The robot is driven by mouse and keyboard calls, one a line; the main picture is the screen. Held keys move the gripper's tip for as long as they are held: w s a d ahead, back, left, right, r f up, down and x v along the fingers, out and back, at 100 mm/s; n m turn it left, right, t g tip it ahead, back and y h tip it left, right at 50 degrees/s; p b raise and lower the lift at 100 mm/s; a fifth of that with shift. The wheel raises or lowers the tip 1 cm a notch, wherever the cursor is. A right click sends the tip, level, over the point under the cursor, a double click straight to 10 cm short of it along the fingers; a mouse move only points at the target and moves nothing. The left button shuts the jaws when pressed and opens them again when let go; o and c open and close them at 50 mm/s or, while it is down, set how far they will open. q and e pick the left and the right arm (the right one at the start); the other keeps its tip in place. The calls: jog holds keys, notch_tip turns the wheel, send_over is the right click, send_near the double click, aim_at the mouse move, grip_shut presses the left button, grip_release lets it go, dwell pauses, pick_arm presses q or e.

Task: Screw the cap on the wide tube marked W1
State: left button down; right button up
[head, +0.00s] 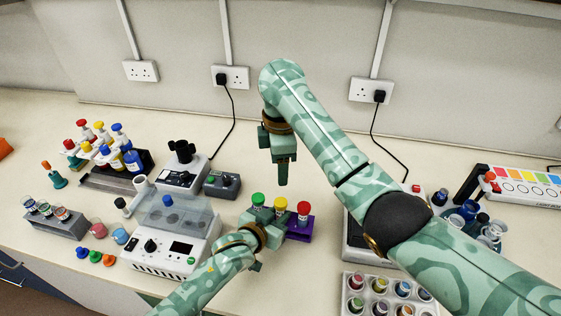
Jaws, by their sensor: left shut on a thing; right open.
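A purple rack (301,233) stands in the middle of the bench. Tubes with a green cap (258,199), a yellow cap (281,203) and a red cap (303,208) stand in a row at it. The mark W1 cannot be read on any tube. My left gripper (276,218) is low at the rack's left part, just below the green and yellow caps, and hides much of the rack and the tubes. It is shut, apparently on the rack, but the contact is hidden. My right gripper (282,180) is open and empty, pointing down above and behind the caps.
Loose blue, green and orange caps (95,256) lie at the front left. A grey tube rack (54,228), a machine with a display (165,258) and a control box (222,184) stand left. A cup tray (347,297) is at the front right. The bench behind my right gripper is clear.

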pick_arm(q)
jog(key=c, duration=1.1)
grip_release()
jog(key=shift+s+a+r, duration=0.2)
jog(key=shift+s+a, duration=0.1)
jog(key=shift+s, duration=0.1)
jog(key=p+v, duration=0.3)
jog(key=v, duration=1.2)
jog(key=shift+s+p, duration=0.2)
jog(key=shift+p, duration=0.1)
